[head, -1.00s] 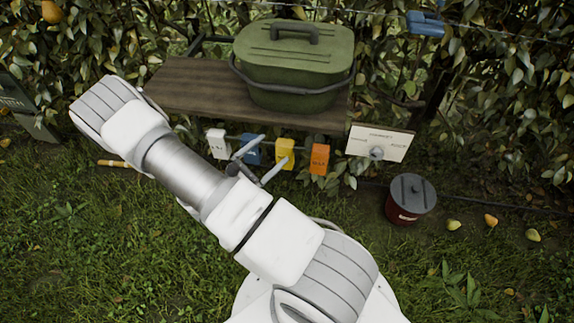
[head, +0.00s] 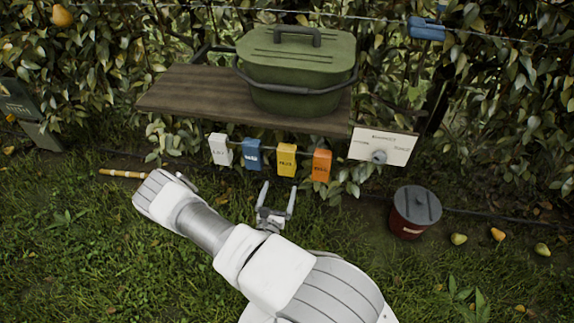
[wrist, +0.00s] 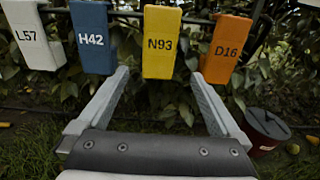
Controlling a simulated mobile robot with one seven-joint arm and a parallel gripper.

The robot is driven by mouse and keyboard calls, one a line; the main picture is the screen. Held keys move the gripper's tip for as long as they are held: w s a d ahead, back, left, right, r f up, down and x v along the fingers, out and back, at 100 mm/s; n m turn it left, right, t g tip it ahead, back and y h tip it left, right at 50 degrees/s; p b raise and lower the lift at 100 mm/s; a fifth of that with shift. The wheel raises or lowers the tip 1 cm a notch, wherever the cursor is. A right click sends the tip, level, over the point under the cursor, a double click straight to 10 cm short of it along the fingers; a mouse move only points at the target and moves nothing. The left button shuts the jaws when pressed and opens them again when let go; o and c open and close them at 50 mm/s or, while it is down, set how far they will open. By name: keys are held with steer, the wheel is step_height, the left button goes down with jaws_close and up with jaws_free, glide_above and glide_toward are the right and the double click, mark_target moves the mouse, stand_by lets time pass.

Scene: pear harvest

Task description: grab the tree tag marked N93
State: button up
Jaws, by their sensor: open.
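The yellow tag marked N93 (wrist: 160,42) hangs in a row under the shelf, between the blue H42 tag (wrist: 92,38) and the orange D16 tag (wrist: 226,50). It also shows in the head view (head: 287,160). The white L57 tag (wrist: 31,36) is at the left end of the row. My gripper (head: 277,186) is open and empty, below and in front of the row. In the wrist view my gripper's fingers (wrist: 160,80) point toward the tags, with N93 ahead between them and apart from both.
A wooden shelf (head: 190,91) above the tags holds a green lidded box (head: 295,75). A white panel with a knob (head: 383,146) is right of the tags. A dark red lidded bucket (head: 408,222) stands on the grass, with pears (head: 498,234) to its right. Dense hedge is behind.

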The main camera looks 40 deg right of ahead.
mark_target(286, 166)
steer(key=b+x, duration=0.1)
steer(key=x, duration=0.4)
steer(key=shift+w+d, duration=0.2)
steer(key=shift+d, duration=0.1)
steer(key=shift+r+b+x, duration=0.2)
steer(key=shift+b+x, duration=0.35)
steer(key=shift+x, duration=0.85)
steer(key=shift+r+b+x, duration=0.2)
steer(key=shift+b+x, duration=0.35)
steer(key=shift+x, duration=0.85)
steer(key=shift+w, duration=0.1)
steer(key=c, duration=1.3)
